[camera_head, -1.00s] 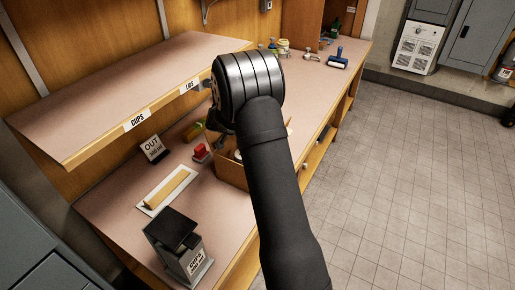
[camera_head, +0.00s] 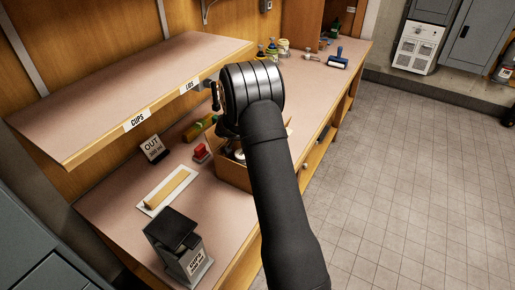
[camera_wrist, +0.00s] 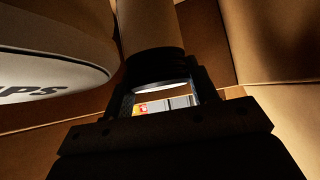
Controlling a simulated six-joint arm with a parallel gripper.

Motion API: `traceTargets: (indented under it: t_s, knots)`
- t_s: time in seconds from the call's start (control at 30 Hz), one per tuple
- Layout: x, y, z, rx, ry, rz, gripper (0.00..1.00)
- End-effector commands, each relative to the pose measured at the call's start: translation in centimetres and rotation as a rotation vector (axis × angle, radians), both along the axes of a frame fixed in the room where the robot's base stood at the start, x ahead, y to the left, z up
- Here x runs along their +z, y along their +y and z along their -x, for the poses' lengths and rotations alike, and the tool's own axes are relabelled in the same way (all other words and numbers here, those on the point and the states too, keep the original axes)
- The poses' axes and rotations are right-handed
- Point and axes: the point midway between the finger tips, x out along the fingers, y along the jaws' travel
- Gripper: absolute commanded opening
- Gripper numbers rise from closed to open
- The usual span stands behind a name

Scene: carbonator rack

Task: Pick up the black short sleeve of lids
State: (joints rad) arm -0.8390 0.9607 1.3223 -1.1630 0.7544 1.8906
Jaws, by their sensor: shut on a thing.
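In the wrist view my gripper (camera_wrist: 162,84) has its two dark fingers on either side of a black ribbed round piece (camera_wrist: 155,62), which looks like the black short sleeve of lids. The jaws are shut on it. A brownish cylindrical part rises above the black piece; I cannot tell whether it is the same object. In the head view the fingers and the sleeve are mostly hidden behind my wrist, over the cardboard box (camera_head: 233,175) on the bench.
A pale round sleeve (camera_wrist: 50,68) with dark lettering lies close left in the wrist view, among cardboard walls. The shelf (camera_head: 120,85) labelled CUPS and LIDS overhangs the bench.

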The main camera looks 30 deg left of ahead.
Motion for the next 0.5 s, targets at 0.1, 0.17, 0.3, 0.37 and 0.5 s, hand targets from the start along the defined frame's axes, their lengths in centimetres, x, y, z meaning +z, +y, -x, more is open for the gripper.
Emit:
traceTargets:
  t_s: [0.1,0.17,0.3,0.37,0.5]
  knots:
    - [0.0,0.0,0.0,0.000,0.000,0.000,0.12]
    - [0.1,0.0,0.0,0.000,0.000,0.000,0.12]
    - [1.1,0.0,0.0,-0.001,-0.001,-0.002,0.12]
    - [2.0,0.0,0.0,-0.001,-0.003,-0.002,0.12]
    - [5.0,0.1,-0.1,-0.001,-0.004,-0.004,0.12]
